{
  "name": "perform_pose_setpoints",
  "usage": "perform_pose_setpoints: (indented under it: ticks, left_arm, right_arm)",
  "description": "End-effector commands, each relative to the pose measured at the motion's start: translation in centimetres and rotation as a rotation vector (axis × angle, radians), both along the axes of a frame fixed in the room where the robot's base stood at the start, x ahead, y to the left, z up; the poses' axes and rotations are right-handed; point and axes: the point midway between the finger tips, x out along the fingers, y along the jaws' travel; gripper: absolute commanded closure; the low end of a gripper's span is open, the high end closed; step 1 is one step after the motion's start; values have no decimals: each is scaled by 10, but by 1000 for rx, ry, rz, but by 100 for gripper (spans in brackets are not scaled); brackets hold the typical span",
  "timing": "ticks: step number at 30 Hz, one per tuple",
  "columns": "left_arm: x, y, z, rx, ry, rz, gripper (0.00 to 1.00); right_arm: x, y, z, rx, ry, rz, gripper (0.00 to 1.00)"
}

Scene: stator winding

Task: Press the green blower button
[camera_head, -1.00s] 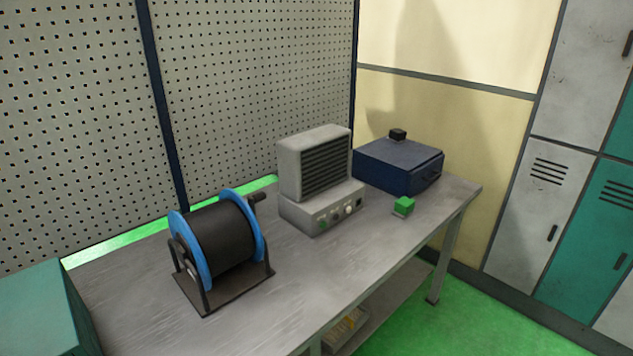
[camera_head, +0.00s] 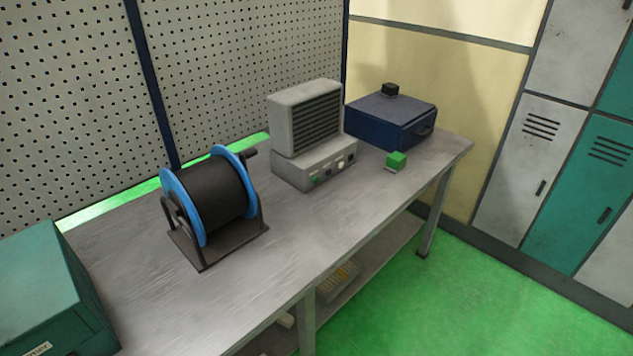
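A grey blower (camera_head: 305,122) with a dark louvred front stands at the back of the metal workbench. Its lower box (camera_head: 318,166) carries a row of small controls on the front. The green button (camera_head: 315,180) is at the left end of that row. A separate small green block (camera_head: 396,160) sits on a pale base on the bench, to the right of the blower. Neither of my grippers is in view.
The workbench (camera_head: 330,222) has free room in front of the blower. A blue-rimmed black reel (camera_head: 213,195) stands to the left, a teal box (camera_head: 45,285) at the near left. A dark blue case (camera_head: 390,120) stands behind the green block. Lockers (camera_head: 560,190) line the right wall.

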Motion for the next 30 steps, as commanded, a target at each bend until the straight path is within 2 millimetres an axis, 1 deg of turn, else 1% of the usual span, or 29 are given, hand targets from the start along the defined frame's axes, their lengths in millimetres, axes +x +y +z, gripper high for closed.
perform_pose_setpoints:
  ticks: [1,3,30]
  left_arm:
    - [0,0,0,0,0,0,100]
    - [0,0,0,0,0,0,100]
    - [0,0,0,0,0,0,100]
  right_arm:
    - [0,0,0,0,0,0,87]
    - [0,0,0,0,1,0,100]
    - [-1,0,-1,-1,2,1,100]
